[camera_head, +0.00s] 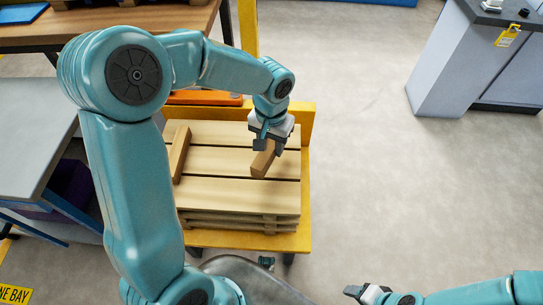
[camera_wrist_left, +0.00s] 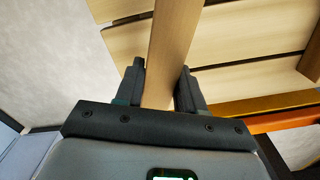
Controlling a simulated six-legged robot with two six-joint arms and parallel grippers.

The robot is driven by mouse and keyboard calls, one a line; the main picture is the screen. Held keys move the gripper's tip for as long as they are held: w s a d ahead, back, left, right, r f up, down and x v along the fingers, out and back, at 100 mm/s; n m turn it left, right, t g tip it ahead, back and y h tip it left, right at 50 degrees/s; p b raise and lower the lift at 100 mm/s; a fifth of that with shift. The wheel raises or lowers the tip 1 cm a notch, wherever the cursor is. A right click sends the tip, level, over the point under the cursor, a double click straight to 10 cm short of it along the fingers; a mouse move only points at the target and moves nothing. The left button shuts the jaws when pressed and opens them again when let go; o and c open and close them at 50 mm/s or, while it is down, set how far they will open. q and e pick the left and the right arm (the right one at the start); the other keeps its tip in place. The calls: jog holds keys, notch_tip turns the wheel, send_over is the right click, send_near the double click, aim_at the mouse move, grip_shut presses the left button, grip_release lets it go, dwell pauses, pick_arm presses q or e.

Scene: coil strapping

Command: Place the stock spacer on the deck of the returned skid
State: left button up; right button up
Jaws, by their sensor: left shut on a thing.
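The stock spacer (camera_head: 263,161) is a short light-wood bar. My left gripper (camera_head: 270,143) is shut on it above the right part of the slatted wooden deck of the skid (camera_head: 235,192). In the left wrist view the spacer (camera_wrist_left: 172,45) runs between the two dark fingers (camera_wrist_left: 163,88), with the slats (camera_wrist_left: 240,75) behind it. I cannot tell whether the spacer touches the deck. A second wooden bar (camera_head: 180,153) lies along the deck's left side. My right gripper (camera_head: 365,293) is at the bottom of the head view, and its jaw opening is unclear.
The skid sits on a yellow cart (camera_head: 245,241) with a yellow back rail and post. An orange item (camera_head: 205,98) lies behind the skid. A grey table (camera_head: 38,130) stands at the left, a wooden bench behind. A grey cabinet (camera_head: 455,65) is far right; open floor lies between.

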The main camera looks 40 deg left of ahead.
aim_at(272, 155)
pick_arm(q)
notch_tip(272, 155, down, 5)
jog(key=shift+w+f+b, duration=0.1)
jog(key=shift+b, duration=0.4)
jog(key=shift+f, duration=0.1)
jog(key=o, duration=1.2)
jog(key=shift+c, duration=0.2)
